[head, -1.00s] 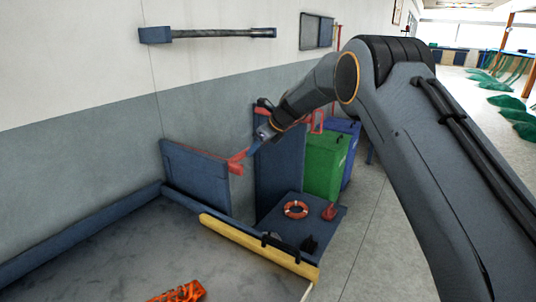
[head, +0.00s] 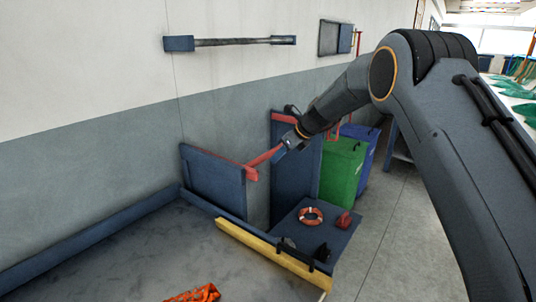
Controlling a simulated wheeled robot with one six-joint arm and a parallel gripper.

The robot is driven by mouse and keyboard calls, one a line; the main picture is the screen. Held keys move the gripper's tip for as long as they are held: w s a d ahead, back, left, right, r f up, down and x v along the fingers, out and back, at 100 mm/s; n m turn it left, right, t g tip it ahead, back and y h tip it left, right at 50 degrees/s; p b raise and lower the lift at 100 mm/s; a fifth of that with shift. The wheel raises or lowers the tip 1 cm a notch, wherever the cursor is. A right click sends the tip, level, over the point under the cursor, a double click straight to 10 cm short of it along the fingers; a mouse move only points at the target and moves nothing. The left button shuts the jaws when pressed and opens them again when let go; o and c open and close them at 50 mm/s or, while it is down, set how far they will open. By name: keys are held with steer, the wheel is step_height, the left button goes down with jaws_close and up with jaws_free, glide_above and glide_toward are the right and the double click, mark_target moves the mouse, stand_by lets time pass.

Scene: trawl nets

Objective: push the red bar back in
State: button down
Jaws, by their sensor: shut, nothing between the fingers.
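The red bar (head: 264,157) sticks out at the right end of a low blue panel (head: 212,181) by the wall. It slants up and to the right, toward a taller blue panel (head: 308,165). My gripper (head: 281,150) is shut and empty at the bar's outer right end. I cannot tell whether its tip touches the bar. The wrist hides part of the tall panel's top.
A blue tray (head: 338,234) with an orange ring (head: 311,216) and a red object (head: 344,220) lies below. A yellow beam (head: 262,246) edges the grey floor area. Green (head: 342,170) and blue bins (head: 366,148) stand behind.

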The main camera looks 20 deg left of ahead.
steer(key=b+v, duration=0.3)
steer(key=v, duration=0.7)
steer(key=s+d+f+n+h, duration=0.1)
steer(key=s+d+f+n, duration=0.15)
steer(key=d, duration=0.35)
steer(key=s+d+f+n+h, duration=0.2)
steer(key=s+d+n, duration=0.15)
steer(key=d, duration=0.35)
steer(key=s+d+f+n+h, duration=0.1)
steer(key=s+d+f+n, duration=0.2)
steer(key=s+d+n, duration=0.2)
steer(key=s+d+f+n+g+h, duration=0.1)
steer(key=s+d+n, duration=0.4)
steer(key=s+d, duration=0.6)
steer(key=s+d+f+n+h, duration=0.2)
steer(key=s+d+f+n, duration=0.3)
steer(key=s, duration=1.1)
steer(key=d, duration=0.3)
steer(key=shift+f+n+h, duration=0.3)
steer(key=shift+n, duration=0.1)
steer(key=shift+d, duration=0.15)
